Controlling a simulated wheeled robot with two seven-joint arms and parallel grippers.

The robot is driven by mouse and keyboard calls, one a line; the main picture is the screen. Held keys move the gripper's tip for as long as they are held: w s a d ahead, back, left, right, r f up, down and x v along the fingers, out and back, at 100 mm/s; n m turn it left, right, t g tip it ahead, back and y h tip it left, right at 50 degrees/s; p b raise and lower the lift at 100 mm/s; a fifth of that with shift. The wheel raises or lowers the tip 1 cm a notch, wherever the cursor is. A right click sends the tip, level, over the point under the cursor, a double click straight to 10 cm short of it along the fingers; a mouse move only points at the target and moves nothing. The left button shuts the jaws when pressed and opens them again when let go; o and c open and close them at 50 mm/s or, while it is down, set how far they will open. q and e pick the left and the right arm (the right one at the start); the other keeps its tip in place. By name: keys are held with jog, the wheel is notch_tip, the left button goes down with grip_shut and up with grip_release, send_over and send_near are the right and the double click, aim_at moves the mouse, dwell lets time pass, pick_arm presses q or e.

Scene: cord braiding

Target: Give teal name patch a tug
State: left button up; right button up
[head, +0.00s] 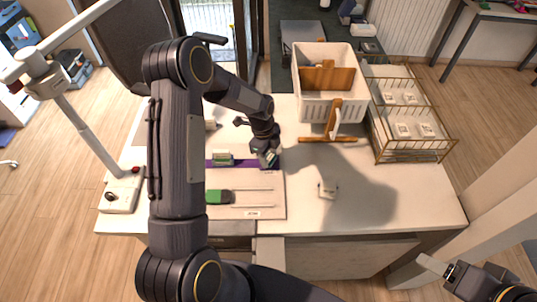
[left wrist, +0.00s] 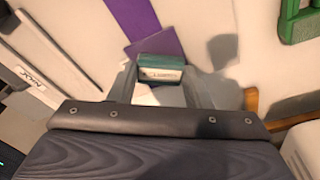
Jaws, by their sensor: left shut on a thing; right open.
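The teal name patch (left wrist: 160,68) is a small block with a pale lettered band, seen in the left wrist view between my fingertips. My left gripper (left wrist: 161,88) is shut on it, with a finger on each side. A purple strip (left wrist: 160,30) runs up to the patch; I cannot tell whether they are joined. In the head view my left gripper (head: 269,160) is at the right end of the purple strip (head: 243,163), over the pale board. My right gripper (head: 447,269) is open and empty at the lower right, off the table.
A green-handled item (head: 218,196) lies on the board (head: 270,200) with thin rods. A white crate (head: 328,105) and a wire rack (head: 415,150) stand at the back right. The table's front right is clear.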

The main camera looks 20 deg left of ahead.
pick_arm(q)
jog(key=shift+f+b, duration=0.3)
dwell(0.4)
jog(key=o, duration=1)
jog(key=shift+o, duration=0.4)
jog(key=shift+o, duration=1.3)
jog(key=shift+r, duration=0.1)
jog(key=shift+a+r+p, duration=0.15)
jog(key=shift+r+p, duration=0.35)
jog(key=shift+r, duration=0.5)
jog(key=shift+a+r+p, duration=0.2)
jog(key=shift+r+p, duration=0.3)
jog(key=shift+r, duration=0.45)
jog(key=shift+a+r+p, duration=0.15)
jog(key=shift+r+p, duration=0.35)
jog(key=shift+r, duration=0.5)
